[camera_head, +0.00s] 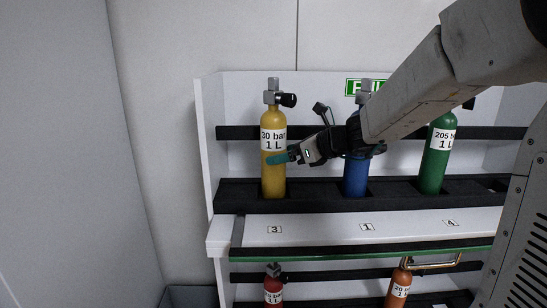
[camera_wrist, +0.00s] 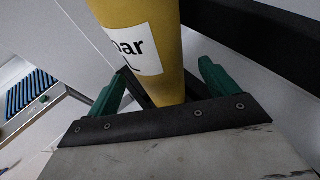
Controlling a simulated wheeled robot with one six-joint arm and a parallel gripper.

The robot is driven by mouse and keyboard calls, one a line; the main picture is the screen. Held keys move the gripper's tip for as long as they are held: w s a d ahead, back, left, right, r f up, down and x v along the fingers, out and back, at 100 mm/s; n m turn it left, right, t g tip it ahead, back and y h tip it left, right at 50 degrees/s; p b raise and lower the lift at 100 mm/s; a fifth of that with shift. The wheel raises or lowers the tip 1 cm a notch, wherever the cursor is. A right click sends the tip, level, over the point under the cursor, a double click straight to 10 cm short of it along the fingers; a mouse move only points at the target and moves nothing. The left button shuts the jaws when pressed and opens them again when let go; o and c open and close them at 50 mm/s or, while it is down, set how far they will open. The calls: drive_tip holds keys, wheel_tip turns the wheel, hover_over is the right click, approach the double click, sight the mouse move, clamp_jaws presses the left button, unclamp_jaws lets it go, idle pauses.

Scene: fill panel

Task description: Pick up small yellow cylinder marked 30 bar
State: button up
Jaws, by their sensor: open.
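The yellow cylinder (camera_head: 272,175), labelled "30 bar 1 L", stands upright in the black rack at the left end, above the tag 3. My gripper (camera_head: 283,157) is at its front right, at the height of the label's lower edge. In the wrist view the yellow cylinder (camera_wrist: 150,60) stands between the two green fingers of my gripper (camera_wrist: 160,90). The fingers are open, with a gap visible beside the cylinder. Its valve shows only in the head view, and part of its label is cut off in the wrist view.
A blue cylinder (camera_head: 356,178) stands right of the yellow one, partly behind my arm. A green cylinder (camera_head: 436,160) stands further right. The black rack edge (camera_head: 320,204) runs below them. Red (camera_head: 273,290) and orange (camera_head: 398,290) cylinders stand on the lower shelf. The white side wall (camera_head: 206,140) is close on the left.

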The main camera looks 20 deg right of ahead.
sight(273, 154)
drive_tip(key=x, duration=0.4)
drive_tip(key=shift+w+a+f, duration=0.1)
drive_tip(key=shift+w+a, duration=0.05)
drive_tip(key=shift+a, duration=0.05)
clamp_jaws()
